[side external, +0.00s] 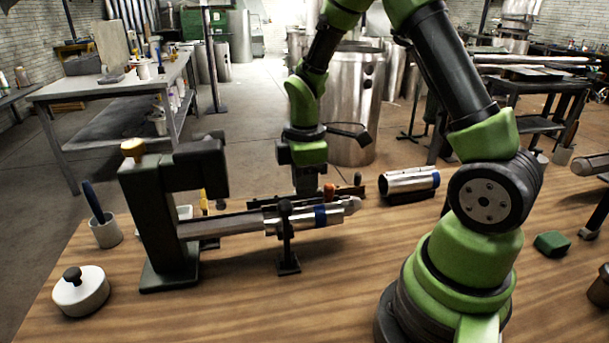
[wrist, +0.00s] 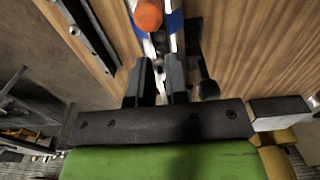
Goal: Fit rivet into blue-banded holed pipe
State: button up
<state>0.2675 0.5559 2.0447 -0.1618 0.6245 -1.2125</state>
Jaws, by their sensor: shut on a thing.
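A silvery pipe with a blue band (side external: 321,216) lies level on the arm of a dark stand, in the middle of the bench. The blue band (wrist: 174,24) also shows at the top of the wrist view. My gripper (side external: 303,192) points down, just above or beside the pipe, left of the band. In the wrist view its fingers (wrist: 160,68) are close together, shut on the rivet, which is mostly hidden between them. I cannot make out the hole or whether the rivet touches the pipe. An orange knob (side external: 329,190) stands by the band, and it shows in the wrist view (wrist: 148,14).
A dark post (side external: 287,235) supports the pipe. The heavy dark stand (side external: 160,220) rises at the left. A second silvery pipe with a blue end (side external: 408,183) lies behind, to the right. A lidded white pot (side external: 80,292) sits front left.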

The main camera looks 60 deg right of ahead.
jog(key=shift+f, duration=1)
jog(key=shift+f, duration=0.2)
jog(key=o, duration=0.8)
notch_tip(320, 180, up, 9)
jog(key=shift+r, duration=0.1)
jog(key=shift+s+a+r, duration=0.1)
jog(key=shift+a+r, duration=0.05)
jog(key=shift+r, duration=0.4)
jog(key=s+a+r+m+t+y, duration=0.2)
jog(key=s+a+r+m+t, duration=0.5)
jog(key=s+a+r+m, duration=0.3)
jog(key=s+m, duration=0.2)
jog(key=m, duration=0.1)
jog(key=shift+s+r, duration=0.15)
jog(key=shift+s, duration=0.2)
